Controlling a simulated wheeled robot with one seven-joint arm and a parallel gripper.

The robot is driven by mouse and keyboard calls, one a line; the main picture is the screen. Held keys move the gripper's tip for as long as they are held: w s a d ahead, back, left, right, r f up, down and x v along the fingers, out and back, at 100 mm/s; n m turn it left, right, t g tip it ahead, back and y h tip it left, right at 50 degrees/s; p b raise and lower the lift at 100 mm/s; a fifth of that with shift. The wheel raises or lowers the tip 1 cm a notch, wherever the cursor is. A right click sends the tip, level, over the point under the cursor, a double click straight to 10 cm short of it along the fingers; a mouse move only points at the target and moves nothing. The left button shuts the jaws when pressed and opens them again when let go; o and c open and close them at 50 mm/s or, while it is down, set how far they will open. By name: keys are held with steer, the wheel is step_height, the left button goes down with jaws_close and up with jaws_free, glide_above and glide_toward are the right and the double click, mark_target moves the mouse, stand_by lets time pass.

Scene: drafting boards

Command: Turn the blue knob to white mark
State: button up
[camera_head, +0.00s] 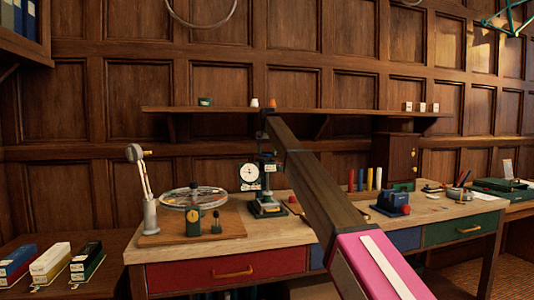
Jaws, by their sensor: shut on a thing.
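My arm crosses the view from the lower right up to the middle, then drops towards the desk. My gripper (268,184) is small and dark at its end, beside the white round dial of a green-and-dark stand (266,209) on the desk. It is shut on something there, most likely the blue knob. The fingers blend into the stand, and I cannot pick out the blue knob. I cannot make out a white mark near it either.
A wooden board (170,238) with a large wheel (193,196), a jointed metal stand (150,214) and small dark pieces is left of the stand. A blue block (381,203) and upright coloured rods (369,178) stand right. A wall shelf (225,109) is behind.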

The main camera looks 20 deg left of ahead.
stand_by(0.3)
steer(key=o, duration=0.9)
steer(key=shift+o, duration=0.2)
steer(key=shift+r, duration=0.1)
